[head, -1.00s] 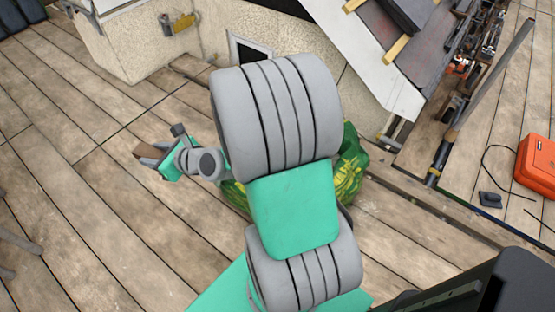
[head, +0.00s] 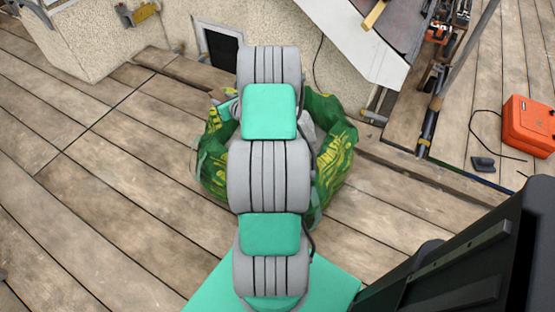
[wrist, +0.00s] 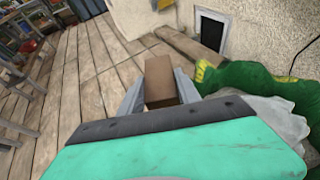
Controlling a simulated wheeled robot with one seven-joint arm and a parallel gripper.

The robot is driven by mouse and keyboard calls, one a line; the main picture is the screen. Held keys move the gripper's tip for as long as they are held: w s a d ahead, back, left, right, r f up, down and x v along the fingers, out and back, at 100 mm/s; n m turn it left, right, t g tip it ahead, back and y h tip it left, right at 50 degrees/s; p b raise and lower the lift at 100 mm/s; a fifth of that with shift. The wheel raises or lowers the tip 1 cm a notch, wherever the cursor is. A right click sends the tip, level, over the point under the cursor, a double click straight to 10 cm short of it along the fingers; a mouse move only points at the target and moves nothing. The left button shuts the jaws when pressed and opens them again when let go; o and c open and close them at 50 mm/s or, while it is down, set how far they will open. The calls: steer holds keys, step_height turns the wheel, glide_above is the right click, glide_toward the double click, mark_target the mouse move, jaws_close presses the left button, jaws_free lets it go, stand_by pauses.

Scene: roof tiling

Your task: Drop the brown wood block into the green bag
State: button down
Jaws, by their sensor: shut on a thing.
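The brown wood block (wrist: 159,80) is held between the fingers of my gripper (wrist: 157,92) in the wrist view. My gripper is shut on it. In the head view my arm hides the gripper and the block. The green bag (head: 335,155) with yellow print stands on the plank floor in the head view, with my arm across its middle. In the wrist view the bag's rim (wrist: 245,76) and pale contents show right of the gripper. The block appears left of the bag there; its height above the bag cannot be told.
A rendered wall (head: 210,25) with a small dark window stands behind the bag. A sloped roof piece (head: 365,40) is at upper right. An orange case (head: 528,125) lies at far right. The plank floor on the left is clear.

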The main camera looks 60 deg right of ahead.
steer(key=s+d+f+m+h+b, duration=0.1)
steer(key=s+d+f+b, duration=0.3)
steer(key=d+f, duration=0.3)
steer(key=s+d+f+m+g+h+b, duration=0.1)
steer(key=s+d+f+b, duration=0.3)
steer(key=d+f, duration=0.4)
step_height(320, 180, down, 5)
steer(key=shift+d+f+m+g+h+b, duration=0.2)
steer(key=shift+d+m+g+h+b, duration=0.1)
steer(key=shift+m+h+b, duration=0.3)
steer(key=shift+s, duration=0.1)
steer(key=c, duration=0.8)
jaws_free()
steer(key=shift+o, duration=0.2)
steer(key=shift+a, duration=0.1)
steer(key=p+v, duration=0.2)
steer(key=v, duration=0.5)
steer(key=shift+s+a, duration=0.2)
steer(key=shift+s, duration=0.05)
